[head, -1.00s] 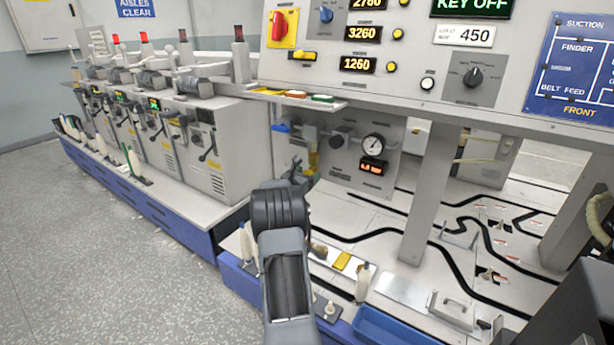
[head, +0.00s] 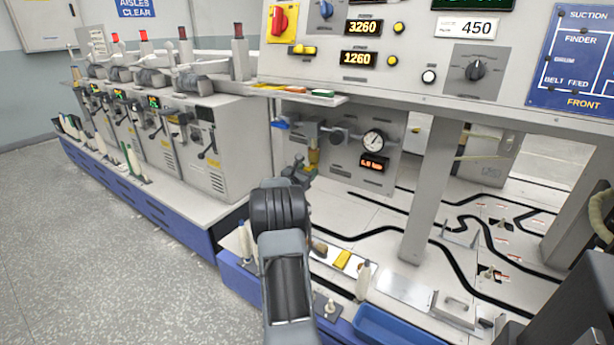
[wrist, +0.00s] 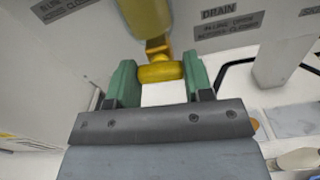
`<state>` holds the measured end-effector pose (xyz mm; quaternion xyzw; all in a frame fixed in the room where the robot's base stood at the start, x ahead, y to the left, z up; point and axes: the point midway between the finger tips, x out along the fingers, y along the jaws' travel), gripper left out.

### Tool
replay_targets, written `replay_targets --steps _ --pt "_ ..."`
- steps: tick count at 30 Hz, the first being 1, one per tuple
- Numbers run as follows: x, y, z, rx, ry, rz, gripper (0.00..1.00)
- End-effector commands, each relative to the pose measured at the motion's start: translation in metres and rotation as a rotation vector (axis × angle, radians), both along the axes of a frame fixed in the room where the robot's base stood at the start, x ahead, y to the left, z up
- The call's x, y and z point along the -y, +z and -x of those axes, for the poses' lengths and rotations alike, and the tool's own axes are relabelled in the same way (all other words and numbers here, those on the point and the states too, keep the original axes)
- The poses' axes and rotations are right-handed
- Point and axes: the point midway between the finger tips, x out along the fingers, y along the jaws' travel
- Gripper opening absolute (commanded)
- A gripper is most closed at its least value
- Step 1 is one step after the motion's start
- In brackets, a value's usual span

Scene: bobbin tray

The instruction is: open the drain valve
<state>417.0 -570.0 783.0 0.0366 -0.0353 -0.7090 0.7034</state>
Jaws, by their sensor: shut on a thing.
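The yellow drain valve handle (wrist: 160,72) shows in the wrist view, just below a yellowish filter bowl (wrist: 146,16). A DRAIN label (wrist: 218,12) is on the panel behind it. My gripper (wrist: 158,80) has its green jaws on both sides of the handle and is shut on it. In the head view my gripper (head: 298,172) is under the amber bowl (head: 314,157), left of the gauge panel. The handle is too small and hidden to make out there.
A round gauge (head: 373,141) and a lit orange display (head: 373,163) sit right of the bowl. A blue lever (head: 281,124) is at upper left. A shelf edge (head: 300,93) overhangs above. A grey post (head: 428,195) stands to the right.

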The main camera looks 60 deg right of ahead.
Motion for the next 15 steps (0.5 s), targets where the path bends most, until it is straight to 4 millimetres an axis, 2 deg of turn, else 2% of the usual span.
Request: replay_targets --steps 1,7,15 --pt "0.0001 -0.008 0.0001 0.05 -0.001 0.006 0.23" --pt "0.0001 -0.0059 0.0004 0.224 0.0 0.007 0.23" --pt "0.0 -0.0001 0.0005 0.298 0.0 0.005 0.23"
